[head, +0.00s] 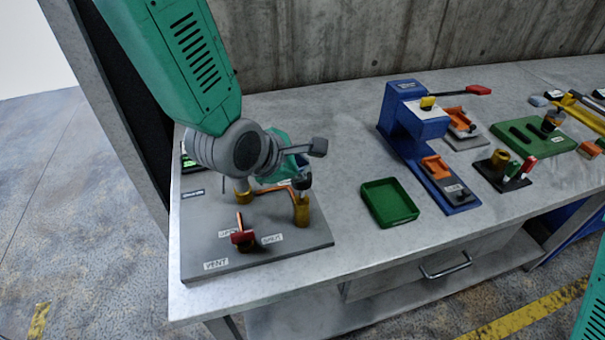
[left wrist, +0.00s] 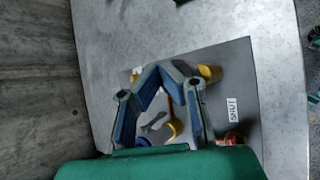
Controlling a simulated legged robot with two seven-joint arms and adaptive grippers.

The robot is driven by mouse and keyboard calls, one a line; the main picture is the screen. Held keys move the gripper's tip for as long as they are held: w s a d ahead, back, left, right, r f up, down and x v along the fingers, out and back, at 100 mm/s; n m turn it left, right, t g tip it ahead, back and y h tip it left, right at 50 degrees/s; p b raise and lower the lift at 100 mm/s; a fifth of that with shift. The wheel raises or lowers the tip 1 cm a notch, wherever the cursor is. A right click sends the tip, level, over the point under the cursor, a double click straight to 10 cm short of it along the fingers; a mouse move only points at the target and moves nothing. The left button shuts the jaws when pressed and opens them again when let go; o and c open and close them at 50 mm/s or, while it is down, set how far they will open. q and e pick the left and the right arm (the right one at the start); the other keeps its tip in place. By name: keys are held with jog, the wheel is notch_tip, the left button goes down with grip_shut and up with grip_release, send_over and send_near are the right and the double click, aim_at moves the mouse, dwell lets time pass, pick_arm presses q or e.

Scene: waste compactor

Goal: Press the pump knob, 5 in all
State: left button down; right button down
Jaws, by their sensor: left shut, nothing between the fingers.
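The grey pump plate (head: 205,235) lies on the left end of the bench. On it stand a front brass post (head: 302,212) and a rear brass post (head: 243,197), joined by a copper pipe (head: 272,188). My left gripper (head: 303,180) is shut and empty, reaching down at the front brass post. In the left wrist view its fingertips (left wrist: 164,76) meet beside a brass cylinder (left wrist: 211,73). The pump knob is not clearly visible; the gripper covers the post tops, and I cannot tell whether it touches one. My right gripper is out of view.
A red-handled valve (head: 243,238) stands at the plate's front, among OPEN, SHUT and VENT labels. A green tray (head: 390,203) and a blue press (head: 415,125) stand to the right. Bare bench lies between plate and tray. A concrete wall (head: 340,45) rises behind.

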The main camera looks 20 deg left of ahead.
pick_arm(q)
jog(key=shift+s+f+b, duration=0.1)
jog(key=shift+f+b, duration=1.15)
jog(key=shift+f, duration=0.75)
dwell(1.5)
jog(key=shift+r, duration=0.15)
jog(key=shift+r+p, duration=2.15)
jog(key=shift+r, duration=0.1)
notch_tip(320, 180, up, 5)
jog(key=p, duration=0.4)
jog(key=shift+r+p, duration=0.1)
jog(key=shift+p, duration=0.2)
dwell(0.7)
